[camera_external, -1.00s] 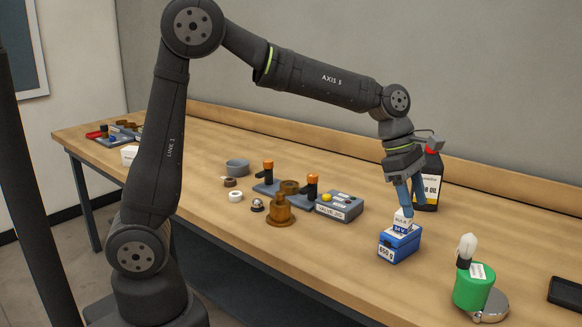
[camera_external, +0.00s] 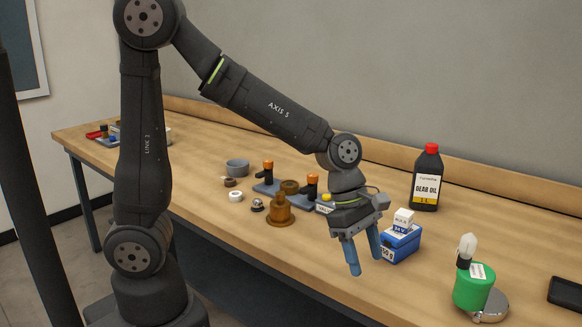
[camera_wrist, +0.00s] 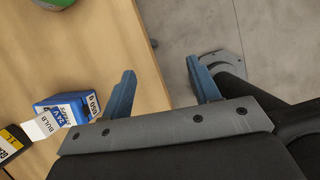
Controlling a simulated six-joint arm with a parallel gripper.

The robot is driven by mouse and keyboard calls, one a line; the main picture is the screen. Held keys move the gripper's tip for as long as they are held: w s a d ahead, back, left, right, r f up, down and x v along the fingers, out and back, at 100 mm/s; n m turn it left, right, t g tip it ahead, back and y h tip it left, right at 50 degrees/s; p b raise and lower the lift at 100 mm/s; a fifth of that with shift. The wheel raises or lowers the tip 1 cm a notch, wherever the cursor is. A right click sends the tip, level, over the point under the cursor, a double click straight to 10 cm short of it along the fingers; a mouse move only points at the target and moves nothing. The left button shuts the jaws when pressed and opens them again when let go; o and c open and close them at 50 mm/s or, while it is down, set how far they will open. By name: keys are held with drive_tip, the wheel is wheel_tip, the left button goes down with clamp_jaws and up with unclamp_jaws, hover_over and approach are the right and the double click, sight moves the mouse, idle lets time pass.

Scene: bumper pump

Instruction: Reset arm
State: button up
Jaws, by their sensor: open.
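My gripper (camera_external: 364,254) is open and empty, with its two blue fingers spread and pointing down near the front edge of the workbench. In the wrist view the fingers (camera_wrist: 162,92) stand apart with the bench edge and floor beyond them. A blue box (camera_external: 401,243) sits on the bench just right of my gripper, with a small white bulb carton (camera_external: 403,219) on top. Both the blue box (camera_wrist: 70,108) and the bulb carton (camera_wrist: 42,125) show left of the fingers in the wrist view.
A gear oil bottle (camera_external: 427,180) stands behind the box. A green cylinder (camera_external: 472,288) with a white bulb is at the right, beside a round metal piece. Brown and grey pump parts (camera_external: 280,210) stand left of my gripper. A black tray (camera_external: 566,292) lies far right.

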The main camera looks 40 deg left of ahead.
drive_tip(key=w+a+f, duration=0.1)
drive_tip(key=w+f, duration=0.1)
drive_tip(key=w, duration=0.1)
drive_tip(key=w+a+f, duration=0.1)
drive_tip(key=w+f, duration=0.1)
drive_tip(key=w, duration=0.1)
drive_tip(key=w+a+f, duration=0.1)
drive_tip(key=w+f, duration=0.1)
drive_tip(key=w, duration=0.1)
drive_tip(key=shift+a+f, duration=0.2)
drive_tip(key=shift+f, duration=0.15)
drive_tip(key=shift+w+f, duration=0.15)
drive_tip(key=shift+f, duration=0.3)
drive_tip(key=shift+r, duration=0.15)
drive_tip(key=shift+r, duration=0.25)
drive_tip(key=s+d+r, duration=0.4)
drive_tip(key=s+r, duration=0.4)
drive_tip(key=s, duration=0.3)
drive_tip(key=shift+w+d+r, duration=0.3)
drive_tip(key=shift+w+r, duration=0.1)
drive_tip(key=shift+w, duration=0.45)
drive_tip(key=shift+w+d+r, duration=0.3)
drive_tip(key=shift+w+r, duration=0.15)
drive_tip(key=shift+w, duration=0.4)
drive_tip(key=shift+w+d+r, duration=0.3)
drive_tip(key=shift+w+r, duration=0.1)
drive_tip(key=shift+w, duration=0.45)
drive_tip(key=shift+s, duration=0.1)
